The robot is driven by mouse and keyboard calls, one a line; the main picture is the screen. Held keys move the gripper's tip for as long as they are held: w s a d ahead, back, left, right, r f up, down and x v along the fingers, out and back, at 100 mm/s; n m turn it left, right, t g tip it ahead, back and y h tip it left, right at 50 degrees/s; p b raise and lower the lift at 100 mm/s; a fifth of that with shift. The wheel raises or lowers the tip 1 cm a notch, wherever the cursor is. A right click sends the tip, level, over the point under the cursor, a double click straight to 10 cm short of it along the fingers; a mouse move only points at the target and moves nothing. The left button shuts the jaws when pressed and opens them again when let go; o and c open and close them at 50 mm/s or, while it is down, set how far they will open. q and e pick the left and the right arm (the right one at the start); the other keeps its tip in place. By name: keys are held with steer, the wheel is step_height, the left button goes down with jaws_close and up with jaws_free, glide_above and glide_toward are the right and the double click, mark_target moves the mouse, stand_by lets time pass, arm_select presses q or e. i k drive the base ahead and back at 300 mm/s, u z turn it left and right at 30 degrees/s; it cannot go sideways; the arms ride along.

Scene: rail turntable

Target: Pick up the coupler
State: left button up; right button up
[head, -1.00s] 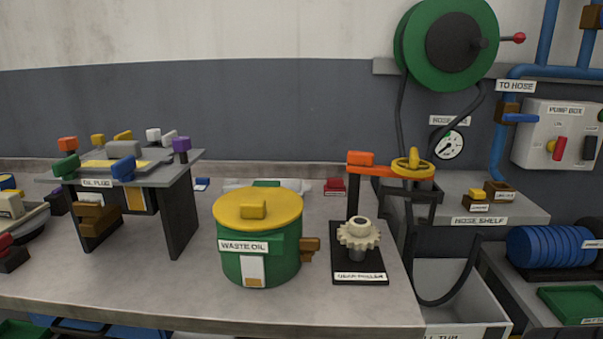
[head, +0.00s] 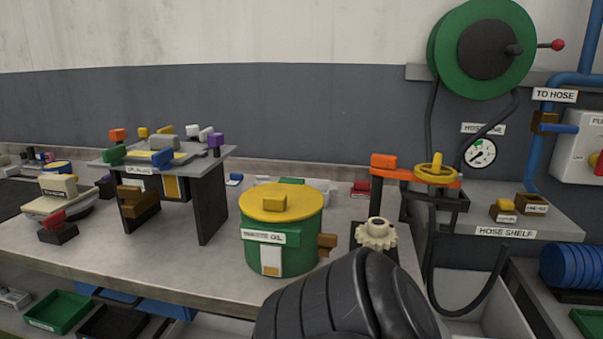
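I cannot surely single out the coupler; the small labels are hard to read. A small brown holder (head: 498,214) with a yellow piece (head: 506,205) in it stands on the hose shelf (head: 548,222) at the right, with a small label on its front. A second brown holder (head: 534,205) stands beside it, also labelled. Neither gripper shows in the head view. A black, ribbed part of my arm (head: 335,305) fills the bottom middle and hides the table's front edge and the foot of the gear stand.
The workbench (head: 130,265) holds a green waste oil pot (head: 255,247), a cream gear (head: 376,234), and a raised stand (head: 212,190) with several coloured blocks. A green hose reel (head: 447,30) hangs on the wall, its black hose (head: 470,310) looping down right of the bench.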

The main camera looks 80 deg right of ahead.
mark_target(452, 190)
steer(key=k, duration=1.35)
steer(key=z, duration=0.2)
